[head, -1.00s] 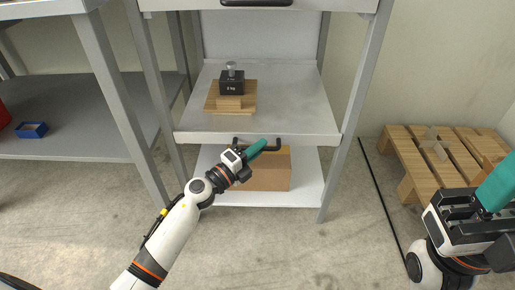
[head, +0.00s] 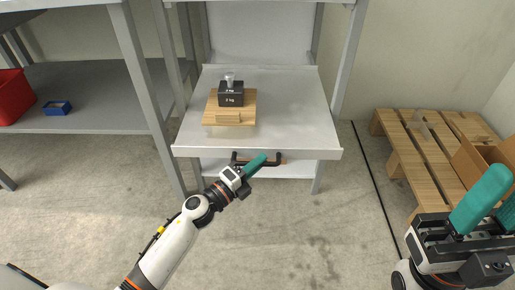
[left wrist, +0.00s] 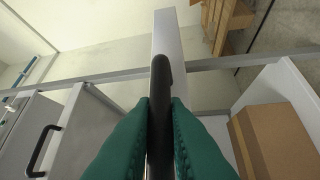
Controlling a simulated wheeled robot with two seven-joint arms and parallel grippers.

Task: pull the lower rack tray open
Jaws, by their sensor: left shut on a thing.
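The lower rack tray (head: 290,125) is a light grey sliding tray, drawn out toward me past the rack's front posts. A black bar handle (head: 278,160) is on its front edge. My left gripper (head: 257,164) is shut on this handle; in the left wrist view the green fingers (left wrist: 160,125) press on both sides of the black handle bar (left wrist: 160,85). On the tray lies a wooden board (head: 215,110) with a black weight (head: 231,96) on it. My right gripper (head: 480,205) is at the right, away from the tray, with green fingers; its opening is unclear.
A wooden pallet (head: 405,165) with a cardboard box (head: 475,160) stands on the floor at the right. The floor in front of the rack is clear.

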